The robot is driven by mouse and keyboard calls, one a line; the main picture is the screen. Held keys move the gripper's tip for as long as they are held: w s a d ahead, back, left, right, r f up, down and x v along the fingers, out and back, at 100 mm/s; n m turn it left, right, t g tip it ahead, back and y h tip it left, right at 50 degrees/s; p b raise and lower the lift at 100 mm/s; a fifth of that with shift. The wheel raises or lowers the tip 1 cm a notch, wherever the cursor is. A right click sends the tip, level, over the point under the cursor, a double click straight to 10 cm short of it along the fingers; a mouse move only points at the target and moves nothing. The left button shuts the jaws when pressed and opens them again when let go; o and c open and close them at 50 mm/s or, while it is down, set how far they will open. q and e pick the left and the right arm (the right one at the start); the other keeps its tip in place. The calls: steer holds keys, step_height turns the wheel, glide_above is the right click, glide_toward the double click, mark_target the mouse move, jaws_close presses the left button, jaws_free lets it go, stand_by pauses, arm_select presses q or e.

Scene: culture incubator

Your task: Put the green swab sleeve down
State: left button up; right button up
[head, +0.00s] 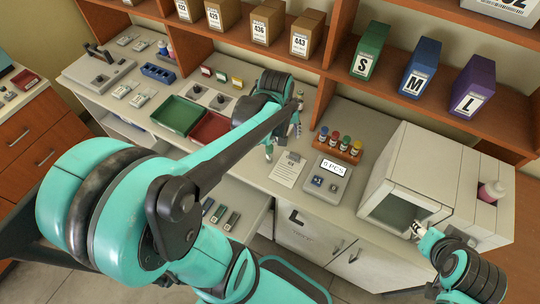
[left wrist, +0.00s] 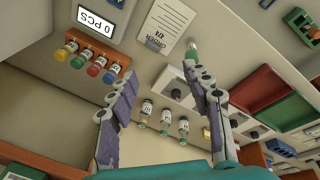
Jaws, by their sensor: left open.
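My left gripper (head: 283,144) is open above the counter, left of the order sheet (head: 288,168). In the left wrist view its two fingers (left wrist: 147,92) stand wide apart with nothing between their tips. A small item with a green end (left wrist: 193,52) is beside the tip of the right-hand finger, near the order sheet (left wrist: 168,25); I cannot tell if it is the green swab sleeve. Several small dark items (head: 220,213) lie in the open drawer below. My right gripper (head: 418,230) is at the incubator's opening (head: 393,212); its jaw state is unclear.
A counter reading 0 PCS (head: 328,182) and a rack of coloured-cap vials (head: 338,151) stand to the right. Green (head: 177,115) and red (head: 208,128) trays lie left. Several clear vials (left wrist: 165,120) stand behind the left fingers. Shelves with S, M, L boxes overhang the back.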

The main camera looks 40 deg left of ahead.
mark_target(270, 150)
arm_select(q)
steer(key=a+f+n+g, duration=0.1)
steer(key=a+f+n, duration=0.1)
steer(key=f, duration=0.1)
steer(key=w+a+f+n+g+h, duration=0.1)
steer(key=a+f+n, duration=0.1)
steer(key=a+f, duration=0.1)
steer(key=w+a+f+n, duration=0.1)
steer(key=a+f+n, duration=0.2)
steer(key=shift+w+a+f+g+p, duration=0.1)
steer(key=shift+w+f+g+p, duration=0.1)
steer(key=shift+g+p, duration=0.2)
steer(key=shift+a+f, duration=0.1)
steer(key=shift+f, duration=0.2)
steer(key=f, duration=0.2)
steer(key=f+b, duration=0.1)
steer(key=f, duration=0.2)
steer(key=d+f, duration=0.1)
steer(key=f, duration=0.1)
steer(key=shift+s+f, duration=0.2)
steer(key=shift+f, duration=0.15)
steer(key=shift+d, duration=0.1)
steer(key=c, duration=1)
steer(key=shift+r, duration=0.1)
